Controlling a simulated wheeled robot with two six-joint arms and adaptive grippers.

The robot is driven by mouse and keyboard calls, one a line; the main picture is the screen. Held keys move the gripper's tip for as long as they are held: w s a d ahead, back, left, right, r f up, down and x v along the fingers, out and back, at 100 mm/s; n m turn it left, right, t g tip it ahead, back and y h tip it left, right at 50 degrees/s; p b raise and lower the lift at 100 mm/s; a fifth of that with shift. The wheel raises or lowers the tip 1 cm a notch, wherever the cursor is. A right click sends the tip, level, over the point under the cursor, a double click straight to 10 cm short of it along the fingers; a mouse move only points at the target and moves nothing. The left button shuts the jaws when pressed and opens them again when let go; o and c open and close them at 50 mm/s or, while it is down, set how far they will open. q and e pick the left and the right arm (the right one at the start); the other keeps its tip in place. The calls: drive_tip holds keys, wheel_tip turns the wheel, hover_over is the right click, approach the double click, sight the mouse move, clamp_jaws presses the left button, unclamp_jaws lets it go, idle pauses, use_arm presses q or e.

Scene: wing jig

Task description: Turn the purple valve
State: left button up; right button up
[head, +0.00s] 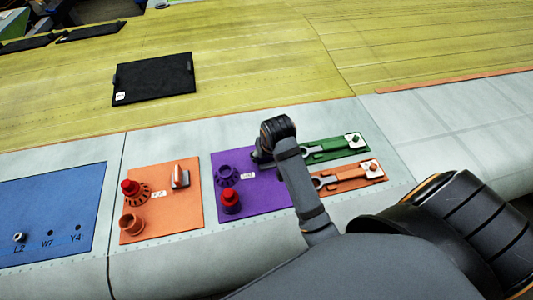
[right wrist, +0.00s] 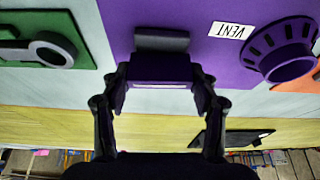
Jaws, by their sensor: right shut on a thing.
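The purple panel (head: 245,190) lies on the pale wing surface. My right gripper (head: 262,158) is over its right part, and hides most of the valve there in the head view. In the right wrist view, the two fingers of my right gripper (right wrist: 160,88) are on either side of a purple valve handle (right wrist: 160,70) and shut on it. A grey bar (right wrist: 162,40) shows just beyond the handle, against the purple panel. How far the valve is turned I cannot tell. My left gripper is not in view.
A purple slotted ring (head: 226,173) and a red knob (head: 231,198) stand left of my right gripper. An orange panel (head: 190,215) and a blue panel (head: 50,205) lie further left. Green (head: 320,152) and orange (head: 340,184) plates with wrenches lie to the right.

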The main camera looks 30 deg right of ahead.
drive_tip(key=shift+m, duration=0.5)
drive_tip(key=o, duration=1.1)
drive_tip(key=shift+o, duration=0.2)
